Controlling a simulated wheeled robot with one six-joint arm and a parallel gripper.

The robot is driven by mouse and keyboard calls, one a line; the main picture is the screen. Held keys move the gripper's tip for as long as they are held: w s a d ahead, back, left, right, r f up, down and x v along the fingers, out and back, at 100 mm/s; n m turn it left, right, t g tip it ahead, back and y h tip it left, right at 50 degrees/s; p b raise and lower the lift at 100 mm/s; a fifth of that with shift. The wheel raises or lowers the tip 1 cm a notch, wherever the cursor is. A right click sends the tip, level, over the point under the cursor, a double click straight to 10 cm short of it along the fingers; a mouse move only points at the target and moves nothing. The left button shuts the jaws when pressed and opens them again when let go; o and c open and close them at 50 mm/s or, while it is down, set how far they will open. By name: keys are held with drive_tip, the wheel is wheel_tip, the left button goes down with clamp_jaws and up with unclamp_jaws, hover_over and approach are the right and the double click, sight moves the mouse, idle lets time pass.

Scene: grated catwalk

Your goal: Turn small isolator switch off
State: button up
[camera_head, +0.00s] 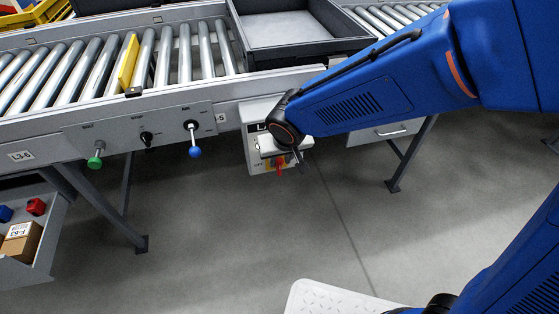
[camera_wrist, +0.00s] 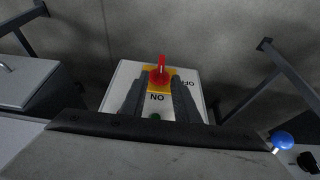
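The small isolator switch is a pale box (camera_head: 254,132) under the conveyor's front rail, with a yellow plate and a red handle (camera_head: 280,168). In the wrist view the red handle (camera_wrist: 161,68) stands out from the yellow plate (camera_wrist: 150,87). An ON label shows on the near side of the plate and an OFF label to the right, both upside down. I cannot tell exactly which mark the handle points to. My gripper (camera_wrist: 160,84) is open, its two dark fingers apart in front of the box, the handle showing between and just beyond their tips.
A green knob (camera_head: 95,161), a black knob (camera_head: 146,138) and a blue knob (camera_head: 194,152) sit on the conveyor panel left of the switch. A grey tray (camera_head: 290,28) rests on the rollers.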

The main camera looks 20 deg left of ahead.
drive_tip(key=shift+x, duration=1)
drive_tip(key=shift+c, duration=0.7)
clamp_jaws()
